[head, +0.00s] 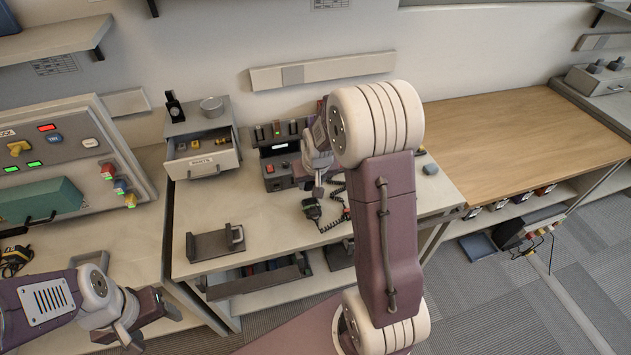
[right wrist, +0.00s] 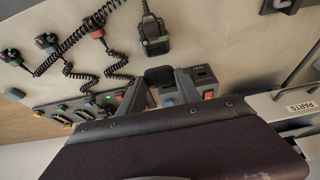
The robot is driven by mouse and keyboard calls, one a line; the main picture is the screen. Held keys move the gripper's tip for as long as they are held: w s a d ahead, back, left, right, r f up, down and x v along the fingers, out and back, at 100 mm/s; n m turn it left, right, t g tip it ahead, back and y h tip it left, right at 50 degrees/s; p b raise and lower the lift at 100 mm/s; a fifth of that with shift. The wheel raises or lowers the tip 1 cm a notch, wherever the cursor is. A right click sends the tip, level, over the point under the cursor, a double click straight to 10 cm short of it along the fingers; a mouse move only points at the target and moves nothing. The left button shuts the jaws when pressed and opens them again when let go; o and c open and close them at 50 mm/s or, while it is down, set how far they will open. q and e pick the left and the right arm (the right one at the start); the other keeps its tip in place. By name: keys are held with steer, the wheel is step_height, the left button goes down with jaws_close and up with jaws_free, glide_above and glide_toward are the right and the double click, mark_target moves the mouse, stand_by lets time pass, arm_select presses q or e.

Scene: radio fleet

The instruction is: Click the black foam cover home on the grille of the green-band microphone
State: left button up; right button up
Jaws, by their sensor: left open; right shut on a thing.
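The green-band microphone (right wrist: 153,27) lies on the bench in the right wrist view, its grille end toward my right gripper. It also shows in the head view (head: 312,209), with a coiled cord. My right gripper (right wrist: 161,82) is shut on the black foam cover (right wrist: 159,75), which appears just short of the grille with a small gap. In the head view my right gripper (head: 318,186) is just behind the microphone, and the cover cannot be made out there. My left gripper (head: 156,328) is open and empty at the lower left, away from the microphone.
Other microphones with coiled cords (right wrist: 95,25) lie beside it in the right wrist view. Radio units (head: 277,165) stand at the back of the bench. A drawer box marked PARTS (head: 202,163) stands left, a dark holder (head: 215,243) in front. The wooden tabletop (head: 520,140) is clear.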

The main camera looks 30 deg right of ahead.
mark_target(310, 201)
steer(key=shift+a+f+b, duration=0.1)
steer(key=shift+f+b, duration=0.5)
steer(key=shift+f, duration=0.25)
step_height(310, 201, down, 4)
steer(key=b, duration=0.3)
steer(key=shift+f, duration=0.1)
stand_by(0.5)
steer(key=shift+f+b, duration=0.55)
steer(key=shift+f, duration=0.3)
stand_by(0.4)
steer(key=o, duration=1.4)
